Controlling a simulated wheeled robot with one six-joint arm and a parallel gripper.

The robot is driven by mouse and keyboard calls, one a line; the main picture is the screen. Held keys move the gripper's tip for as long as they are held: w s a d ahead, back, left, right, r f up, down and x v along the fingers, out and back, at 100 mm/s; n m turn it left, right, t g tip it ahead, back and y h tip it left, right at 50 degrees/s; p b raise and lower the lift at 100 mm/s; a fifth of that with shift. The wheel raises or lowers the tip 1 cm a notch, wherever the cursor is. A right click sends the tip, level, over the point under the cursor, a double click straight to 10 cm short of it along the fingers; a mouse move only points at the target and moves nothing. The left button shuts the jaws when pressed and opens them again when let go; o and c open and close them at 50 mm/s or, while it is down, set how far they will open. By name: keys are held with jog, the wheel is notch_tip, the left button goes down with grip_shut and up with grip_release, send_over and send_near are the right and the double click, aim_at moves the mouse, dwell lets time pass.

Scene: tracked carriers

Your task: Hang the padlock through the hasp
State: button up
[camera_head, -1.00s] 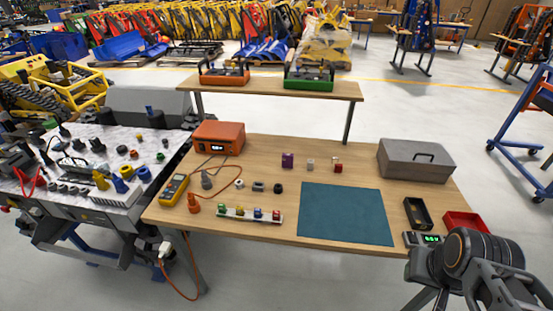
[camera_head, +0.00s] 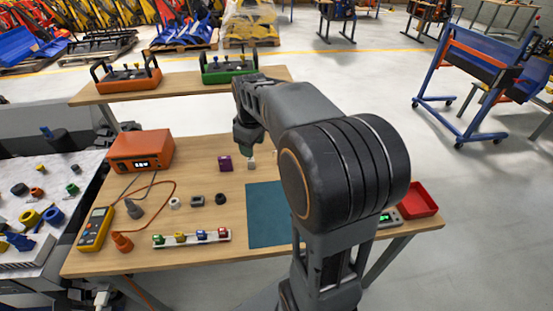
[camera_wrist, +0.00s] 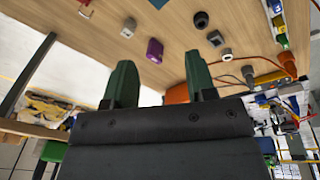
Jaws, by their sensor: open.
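I cannot tell for sure which small item is the padlock or the hasp. A purple block (camera_head: 225,164) stands at the table's middle, with a pale grey block (camera_head: 252,165) to its right. A small red and pale piece (camera_wrist: 86,8) shows at the top of the wrist view; my arm hides it in the head view. My gripper (camera_head: 245,150) is above the table near the two blocks. In the wrist view its green fingers (camera_wrist: 162,78) are apart and empty, and the purple block (camera_wrist: 155,50) shows beyond them.
A white rail (camera_head: 192,239) with several coloured pieces lies at the front. An orange meter box (camera_head: 141,151), a yellow multimeter (camera_head: 95,229) and cables are left. A raised shelf (camera_head: 185,90) behind bears an orange and a green carrier. A teal mat (camera_head: 264,222) is partly behind my arm.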

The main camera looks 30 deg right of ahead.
jog(key=w+d+f+n+g, duration=0.1)
jog(key=w+d+f+n, duration=0.35)
jog(key=d, duration=0.35)
jog(key=w+d+f+n+g, duration=0.1)
jog(key=w+d+f+n, duration=0.2)
jog(key=w+d+f, duration=0.45)
jog(key=shift+m, duration=0.25)
jog(key=f, duration=0.1)
jog(key=s+d+f, duration=0.1)
jog(key=f+p, duration=0.1)
jog(key=shift+s+d+f, duration=0.15)
jog(key=shift+s+f, duration=0.25)
jog(key=shift+d+f+p, duration=0.15)
jog(key=shift+f+p, duration=0.5)
jog(key=shift+f, duration=2.45)
jog(key=shift+c, duration=0.5)
grip_shut()
